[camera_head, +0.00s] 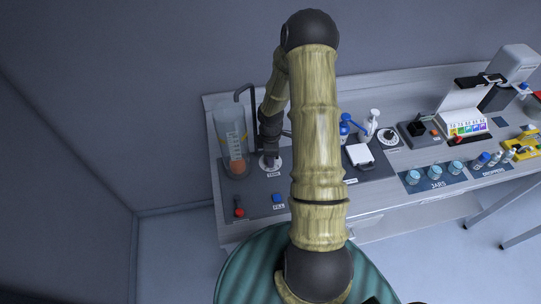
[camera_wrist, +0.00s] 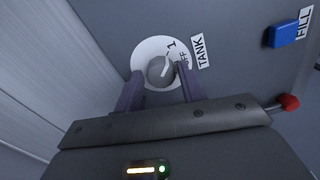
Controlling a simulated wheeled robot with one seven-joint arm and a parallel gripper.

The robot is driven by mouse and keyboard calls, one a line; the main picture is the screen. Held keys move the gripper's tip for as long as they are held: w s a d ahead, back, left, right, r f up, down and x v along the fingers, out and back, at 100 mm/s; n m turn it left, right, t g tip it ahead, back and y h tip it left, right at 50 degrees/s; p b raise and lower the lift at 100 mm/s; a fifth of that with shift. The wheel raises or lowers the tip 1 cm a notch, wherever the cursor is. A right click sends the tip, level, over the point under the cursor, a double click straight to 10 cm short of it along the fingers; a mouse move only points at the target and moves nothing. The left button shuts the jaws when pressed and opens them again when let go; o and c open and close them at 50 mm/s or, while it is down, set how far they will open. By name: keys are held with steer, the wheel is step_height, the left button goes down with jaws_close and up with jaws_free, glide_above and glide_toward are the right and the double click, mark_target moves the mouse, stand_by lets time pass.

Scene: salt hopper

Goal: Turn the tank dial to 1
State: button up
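The tank dial (camera_wrist: 160,70) is a round grey knob on a white disc marked "1" and "OFF", beside a TANK label (camera_wrist: 201,51). A pale mark on the knob appears to point up toward the "1" rather than toward "OFF". My gripper (camera_wrist: 159,76) has one finger on each side of the knob, with a small gap visible at the left finger; contact on the right is unclear. In the head view, my gripper (camera_head: 269,147) is over the tank dial (camera_head: 271,164), partly covering it, right of the clear tank (camera_head: 232,140).
A blue FILL button (camera_wrist: 284,34) and a red-knobbed lever (camera_wrist: 289,102) lie near the dial. A dark curved pipe (camera_head: 247,92) rises behind the tank. A white scale (camera_head: 360,154), another dial (camera_head: 388,137) and several jars (camera_head: 435,172) stand to the right.

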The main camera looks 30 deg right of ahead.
steer(key=shift+o, duration=0.9)
steer(key=shift+r, duration=0.1)
step_height(320, 180, up, 17)
steer(key=b, duration=0.1)
steer(key=shift+b, duration=0.4)
steer(key=shift+a, duration=0.1)
